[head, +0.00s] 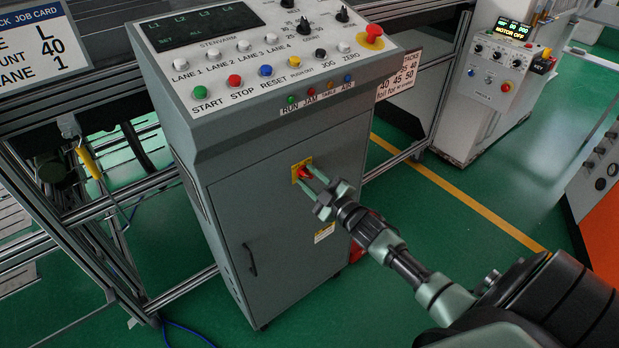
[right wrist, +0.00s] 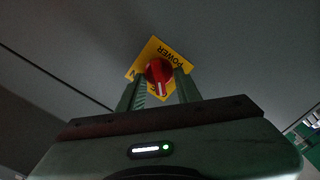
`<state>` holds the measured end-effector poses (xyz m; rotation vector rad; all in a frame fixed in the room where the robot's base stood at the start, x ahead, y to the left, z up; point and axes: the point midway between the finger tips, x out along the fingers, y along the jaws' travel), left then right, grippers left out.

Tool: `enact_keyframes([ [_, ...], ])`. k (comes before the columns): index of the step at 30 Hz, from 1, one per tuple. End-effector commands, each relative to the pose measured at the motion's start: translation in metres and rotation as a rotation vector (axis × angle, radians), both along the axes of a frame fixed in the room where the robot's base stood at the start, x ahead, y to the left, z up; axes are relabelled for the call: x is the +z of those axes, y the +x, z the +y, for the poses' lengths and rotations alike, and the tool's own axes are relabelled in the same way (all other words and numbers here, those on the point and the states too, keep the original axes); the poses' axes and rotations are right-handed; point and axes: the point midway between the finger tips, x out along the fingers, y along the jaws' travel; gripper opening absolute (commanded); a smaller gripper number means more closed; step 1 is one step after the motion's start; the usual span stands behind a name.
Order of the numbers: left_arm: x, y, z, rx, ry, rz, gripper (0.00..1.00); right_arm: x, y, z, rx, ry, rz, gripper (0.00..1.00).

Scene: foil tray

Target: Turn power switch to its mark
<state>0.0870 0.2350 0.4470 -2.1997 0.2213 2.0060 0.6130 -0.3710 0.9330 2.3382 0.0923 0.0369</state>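The power switch (right wrist: 158,71) is a red round knob on a yellow plate (right wrist: 174,52) marked POWER, on the front of the grey control cabinet. A pale mark on the knob points toward the bottom of the right wrist view. In the head view the switch (head: 304,173) is partly covered by my right gripper (head: 309,180). Its green fingers reach to the panel, one on each side of the knob, and stand apart. I cannot tell whether the fingertips touch the knob. Part of the plate's lettering is hidden by the fingers. My left gripper is not in view.
The cabinet's sloped top holds a display (head: 205,25), lane buttons and a red emergency stop (head: 371,36). A door handle (head: 250,260) sits below the switch. A metal frame stands at left, another control box (head: 490,75) at the back right.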

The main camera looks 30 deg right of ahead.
Motion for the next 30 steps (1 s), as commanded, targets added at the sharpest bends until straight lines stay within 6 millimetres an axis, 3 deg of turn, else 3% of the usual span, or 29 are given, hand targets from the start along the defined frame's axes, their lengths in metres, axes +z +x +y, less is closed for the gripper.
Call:
enact_keyframes([
  [5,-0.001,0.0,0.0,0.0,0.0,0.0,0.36,-0.001,-0.005,0.0,0.001,0.001,0.001,0.34],
  [18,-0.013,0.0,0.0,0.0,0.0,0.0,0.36,-0.002,-0.07,-0.005,0.0,0.001,0.001,0.34],
  [30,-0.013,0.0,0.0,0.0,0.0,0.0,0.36,0.0,-0.078,-0.006,0.0,0.0,0.0,0.34],
])
